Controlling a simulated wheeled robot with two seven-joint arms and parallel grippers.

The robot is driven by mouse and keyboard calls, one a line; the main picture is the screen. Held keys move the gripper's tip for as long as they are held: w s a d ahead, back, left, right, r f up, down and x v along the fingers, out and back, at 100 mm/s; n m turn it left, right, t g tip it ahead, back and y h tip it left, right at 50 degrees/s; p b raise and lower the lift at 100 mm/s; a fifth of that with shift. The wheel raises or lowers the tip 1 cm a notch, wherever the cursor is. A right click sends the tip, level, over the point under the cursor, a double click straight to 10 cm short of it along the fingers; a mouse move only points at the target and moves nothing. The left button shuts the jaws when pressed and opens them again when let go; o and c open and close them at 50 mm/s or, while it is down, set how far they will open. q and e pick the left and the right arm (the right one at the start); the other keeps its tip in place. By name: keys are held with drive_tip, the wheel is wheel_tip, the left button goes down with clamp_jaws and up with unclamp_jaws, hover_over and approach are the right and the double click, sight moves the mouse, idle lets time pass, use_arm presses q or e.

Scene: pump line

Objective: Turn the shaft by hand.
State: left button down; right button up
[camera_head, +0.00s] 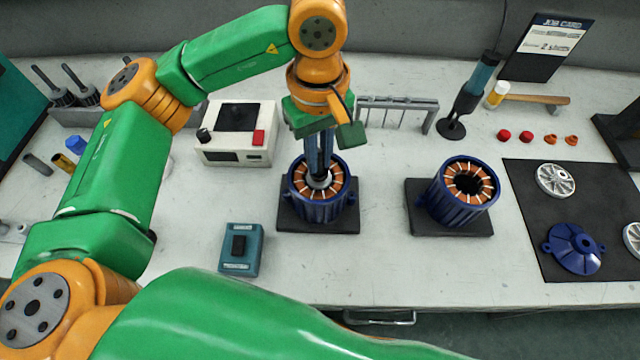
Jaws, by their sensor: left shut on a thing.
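My left gripper (320,165) points down over the left blue motor housing (318,210), which stands upright on a black base plate. The housing has a ring of copper windings around its open top. The gripper is shut on the shaft (320,182) at the middle of this ring; its fingers hide most of the shaft. A second blue housing (462,198) with copper windings stands on its own black plate to the right, with an open, dark middle. My right gripper is not in view.
A white box with a red button (236,133) stands behind left, and a teal switch box (240,249) in front left. A dark mat (580,185) at right bears a blue end cover (573,248) and silver discs. A rack (398,112) stands behind the housings.

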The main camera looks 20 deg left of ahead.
use_arm(q)
drive_tip(key=shift+f+m+b, duration=0.2)
drive_tip(key=shift+m+b, duration=0.1)
drive_tip(key=shift+m, duration=0.9)
drive_tip(key=c, duration=1.3)
unclamp_jaws()
drive_tip(key=shift+r+m, duration=0.1)
drive_tip(key=shift+m, duration=0.9)
drive_tip(key=o, duration=0.5)
drive_tip(key=shift+r, duration=0.1)
drive_tip(key=shift+c, duration=0.6)
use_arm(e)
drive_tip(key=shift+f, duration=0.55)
use_arm(q)
drive_tip(key=shift+r, duration=0.1)
wheel_tip(320, 180, up, 6)
drive_tip(key=p, duration=0.4)
drive_tip(key=shift+p, duration=0.4)
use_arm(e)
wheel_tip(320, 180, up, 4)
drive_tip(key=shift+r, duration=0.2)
